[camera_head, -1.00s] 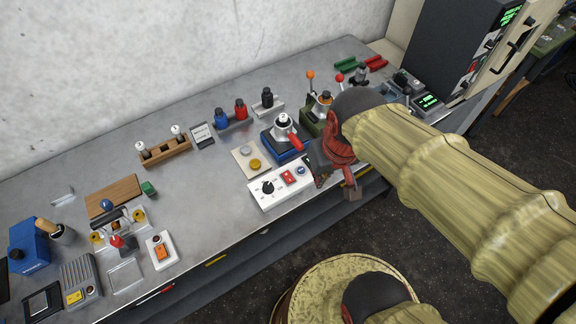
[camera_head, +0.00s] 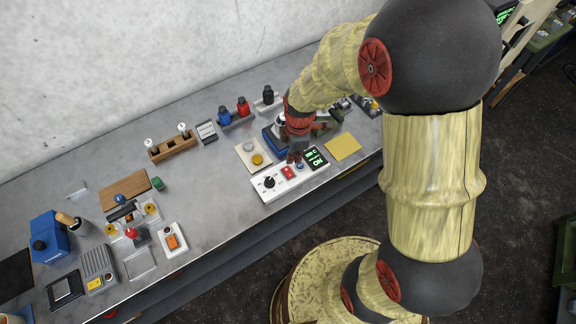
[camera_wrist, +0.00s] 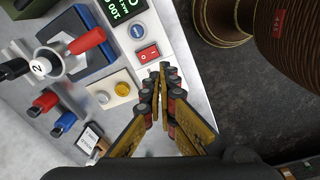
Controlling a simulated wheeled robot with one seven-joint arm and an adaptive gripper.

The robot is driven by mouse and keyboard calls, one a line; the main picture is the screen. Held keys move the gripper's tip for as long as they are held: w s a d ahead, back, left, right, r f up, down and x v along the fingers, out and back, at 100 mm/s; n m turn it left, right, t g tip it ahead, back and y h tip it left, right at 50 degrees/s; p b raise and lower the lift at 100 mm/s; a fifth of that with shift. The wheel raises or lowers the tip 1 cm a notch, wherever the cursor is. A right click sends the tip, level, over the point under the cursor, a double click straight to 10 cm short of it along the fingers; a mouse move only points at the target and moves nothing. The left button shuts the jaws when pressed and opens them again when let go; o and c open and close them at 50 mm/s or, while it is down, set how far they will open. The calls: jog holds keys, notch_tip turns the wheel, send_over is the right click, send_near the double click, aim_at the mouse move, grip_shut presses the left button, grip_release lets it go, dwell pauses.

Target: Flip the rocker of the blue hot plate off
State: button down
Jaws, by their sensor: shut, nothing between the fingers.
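The blue hot plate (camera_head: 269,139) stands near the table's front edge with a silver pot on it. In the wrist view its blue body (camera_wrist: 101,41) shows beside the pot's red handle. The white control panel (camera_head: 263,195) in front carries a dial, a red rocker (camera_head: 287,173), a blue round button and a lit display (camera_head: 315,158) with green text. In the wrist view the red rocker (camera_wrist: 147,53) lies just beyond my gripper's tips. My gripper (camera_wrist: 163,68) is shut and empty, close above the panel by the rocker. I cannot tell whether it touches.
A beige plate (camera_head: 241,152) with a grey and a yellow button lies left of the hot plate. A yellow sheet (camera_head: 343,147) lies to the right. The front table edge is close to the panel.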

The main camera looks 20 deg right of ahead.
aim_at(287, 170)
jog(key=w+n, duration=0.1)
jog(key=n, duration=0.1)
jog(key=w+n+t, duration=0.1)
jog(key=n, duration=0.1)
jog(key=shift+r, duration=0.35)
jog(key=f, duration=0.4)
jog(key=w+f, duration=0.1)
jog(key=f, duration=0.4)
jog(key=w+f, duration=0.1)
jog(key=f, duration=0.4)
jog(key=shift+a, duration=0.25)
jog(key=shift+r+p, duration=0.15)
jog(key=shift+p, duration=0.25)
jog(key=shift+w+p, duration=0.1)
jog(key=shift+p, duration=0.4)
